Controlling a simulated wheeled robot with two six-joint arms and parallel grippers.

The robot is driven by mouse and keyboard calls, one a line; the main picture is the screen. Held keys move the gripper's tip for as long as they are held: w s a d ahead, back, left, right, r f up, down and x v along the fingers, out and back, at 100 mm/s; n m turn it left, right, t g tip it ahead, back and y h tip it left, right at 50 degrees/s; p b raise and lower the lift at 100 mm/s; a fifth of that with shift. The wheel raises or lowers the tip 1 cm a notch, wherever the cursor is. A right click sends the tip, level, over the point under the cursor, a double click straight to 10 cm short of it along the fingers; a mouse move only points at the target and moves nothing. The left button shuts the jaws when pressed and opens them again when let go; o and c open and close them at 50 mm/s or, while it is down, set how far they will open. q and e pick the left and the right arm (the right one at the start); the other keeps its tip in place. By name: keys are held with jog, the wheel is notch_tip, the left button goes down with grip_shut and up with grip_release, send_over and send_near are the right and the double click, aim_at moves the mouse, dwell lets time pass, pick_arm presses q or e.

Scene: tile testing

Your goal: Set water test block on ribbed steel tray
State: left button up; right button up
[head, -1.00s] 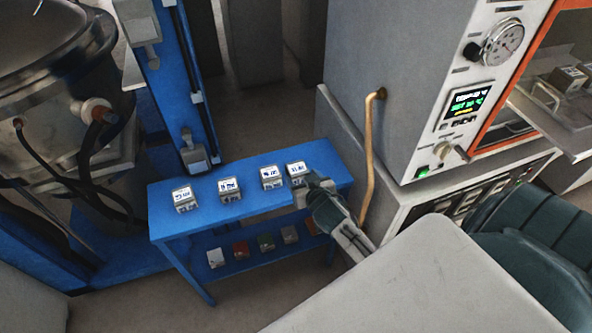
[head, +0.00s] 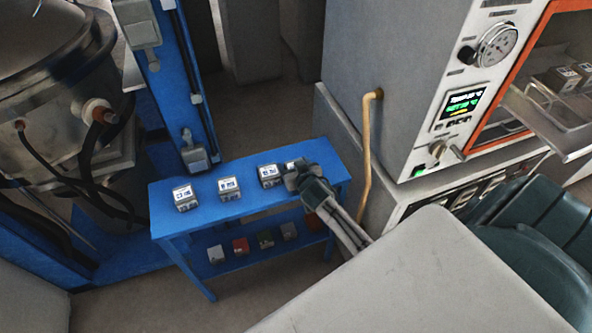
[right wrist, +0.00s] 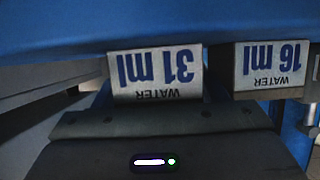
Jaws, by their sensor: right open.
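Several small white-labelled blocks stand in a row on a blue table (head: 205,213). They include a left block (head: 184,199), a second block (head: 229,188), a third block (head: 269,176) and a rightmost block (head: 291,165), mostly hidden by my gripper. My right gripper (head: 296,180) is open at the right end of the row. In the right wrist view, a "31 ml WATER" block (right wrist: 155,76) is upside down straight ahead, with a "16 ml WATER" block (right wrist: 268,66) to its right. The fingertips are hidden there. A metal tray (head: 553,128) juts from the orange-framed chamber; ribs are unclear.
A lower shelf (head: 270,253) holds several coloured blocks. A grey oven cabinet (head: 365,60) with a gauge and a tan pipe (head: 367,160) stands right of the table. Blocks (head: 557,78) sit inside the chamber. A blue column (head: 180,80) rises behind the table.

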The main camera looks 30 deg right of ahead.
jog(key=c, duration=1.1)
jog(key=shift+r, duration=0.1)
jog(key=shift+r, duration=0.25)
jog(key=r, duration=0.1)
jog(key=r+b, duration=0.1)
jog(key=shift+s+a+r, duration=0.15)
jog(key=shift+s+r, duration=0.1)
jog(key=shift+r, duration=0.1)
jog(key=s+a+r+b, duration=0.1)
jog(key=s+a, duration=0.2)
jog(key=s, duration=0.3)
jog(key=s+a+b, duration=0.2)
jog(key=s+a, duration=0.2)
jog(key=s, duration=0.2)
jog(key=w+a+r+n+y, duration=0.1)
jog(key=w+a+r, duration=0.1)
jog(key=r, duration=0.3)
jog(key=w+a+r+y, duration=0.1)
jog(key=w+a+r, duration=0.2)
jog(key=a+r, duration=0.1)
jog(key=w+a+r+n+y, duration=0.1)
jog(key=w+a+r, duration=0.1)
jog(key=r, duration=0.5)
jog(key=shift+w+a+r+n+t, duration=0.1)
jog(key=shift+w+a+n+t, duration=0.2)
jog(key=shift+a, duration=0.1)
